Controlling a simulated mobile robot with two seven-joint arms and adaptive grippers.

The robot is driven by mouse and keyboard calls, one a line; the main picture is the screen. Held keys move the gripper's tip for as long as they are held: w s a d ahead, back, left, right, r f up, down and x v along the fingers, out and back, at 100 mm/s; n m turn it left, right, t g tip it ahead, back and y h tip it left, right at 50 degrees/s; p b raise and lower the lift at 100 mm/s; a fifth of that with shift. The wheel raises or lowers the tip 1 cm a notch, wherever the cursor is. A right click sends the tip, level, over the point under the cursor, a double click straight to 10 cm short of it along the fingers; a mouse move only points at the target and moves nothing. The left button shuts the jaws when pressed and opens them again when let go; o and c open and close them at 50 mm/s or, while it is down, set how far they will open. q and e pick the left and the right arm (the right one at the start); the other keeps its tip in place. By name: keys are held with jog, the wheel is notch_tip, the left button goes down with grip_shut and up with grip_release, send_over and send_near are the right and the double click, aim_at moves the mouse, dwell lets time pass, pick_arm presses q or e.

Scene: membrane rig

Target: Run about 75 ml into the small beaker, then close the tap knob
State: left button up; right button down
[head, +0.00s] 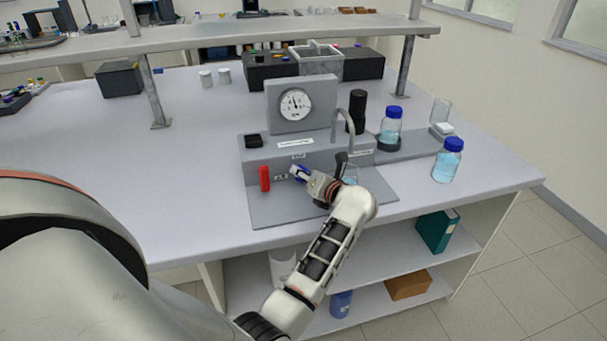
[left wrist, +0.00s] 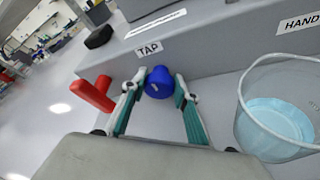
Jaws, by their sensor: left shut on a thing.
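The blue tap knob (left wrist: 159,80) sits on the grey rig front under a label reading TAP. My left gripper (left wrist: 158,98) has its two fingers on either side of the knob and is shut on it. In the head view, my left gripper (head: 303,175) is at the rig's front face and mostly covers the knob. The small clear beaker (left wrist: 285,115) stands to the right of the gripper and holds light blue liquid. In the head view the beaker (head: 351,172) is largely hidden behind my left wrist. I cannot read its level. My right gripper is not in view.
A red handle (head: 264,178) stands close left of the gripper. The rig (head: 258,160) carries a round gauge (head: 295,104) and a curved spout (head: 345,118). Blue-capped bottles (head: 390,127) (head: 447,162) stand to the right.

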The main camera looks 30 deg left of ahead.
pick_arm(q)
jog(key=o, duration=1.1)
